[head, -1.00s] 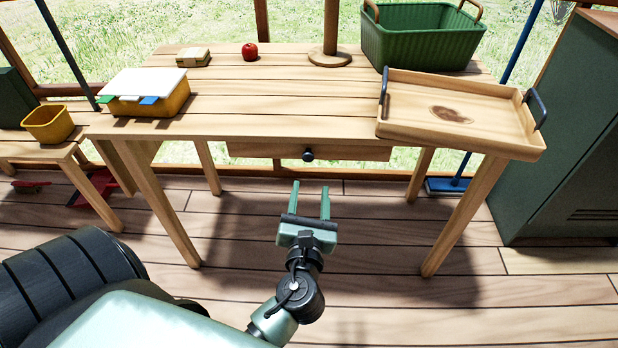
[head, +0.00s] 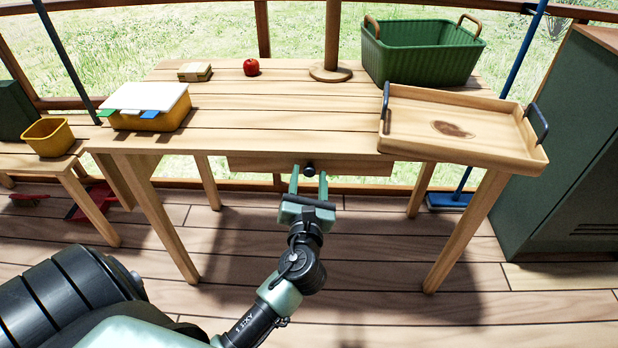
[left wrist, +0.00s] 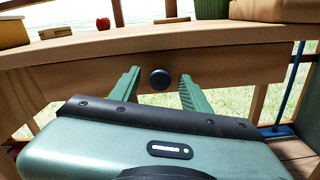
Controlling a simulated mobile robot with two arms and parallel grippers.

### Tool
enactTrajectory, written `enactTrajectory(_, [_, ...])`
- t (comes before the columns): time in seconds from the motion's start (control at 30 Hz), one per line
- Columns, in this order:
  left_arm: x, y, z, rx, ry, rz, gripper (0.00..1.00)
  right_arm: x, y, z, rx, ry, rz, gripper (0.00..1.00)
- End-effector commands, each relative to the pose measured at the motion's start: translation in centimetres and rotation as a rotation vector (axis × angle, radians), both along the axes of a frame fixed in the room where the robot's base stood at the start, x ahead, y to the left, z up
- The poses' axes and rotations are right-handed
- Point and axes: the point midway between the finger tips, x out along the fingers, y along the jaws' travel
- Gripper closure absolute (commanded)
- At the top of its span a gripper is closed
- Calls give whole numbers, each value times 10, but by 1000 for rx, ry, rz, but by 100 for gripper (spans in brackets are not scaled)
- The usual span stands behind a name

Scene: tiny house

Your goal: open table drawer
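The wooden table (head: 250,101) has a drawer (head: 256,165) under its front edge, and the drawer looks shut. A round dark knob (head: 310,169) sits at the middle of the drawer front. My left gripper (head: 308,176) is open, with its two green fingers pointing at the drawer. In the left wrist view the knob (left wrist: 159,79) shows in the gap between the fingertips, with space on both sides. I cannot tell how deep the knob is between the fingers. My right gripper is not in view.
A wooden tray (head: 398,139) overhangs the table's front right corner. A green basket (head: 420,58), a red apple (head: 251,67) and a yellow box with a white lid (head: 150,98) stand on the table. A green cabinet (head: 560,150) stands at the right. The floor before the table is clear.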

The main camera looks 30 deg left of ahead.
Motion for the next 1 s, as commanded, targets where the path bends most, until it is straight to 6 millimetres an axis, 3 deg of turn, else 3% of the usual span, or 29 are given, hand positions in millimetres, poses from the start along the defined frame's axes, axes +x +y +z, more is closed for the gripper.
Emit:
enactTrajectory(0.03, [0,0,0,0,0,0,69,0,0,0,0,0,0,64])
enactTrajectory(0.13, [0,0,0,0,0,0,96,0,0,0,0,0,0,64])
enactTrajectory(0.17, [0,0,0,0,0,0,100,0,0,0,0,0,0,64])
enactTrajectory(1.0, [0,0,-1,-1,1,-1,100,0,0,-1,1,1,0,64])
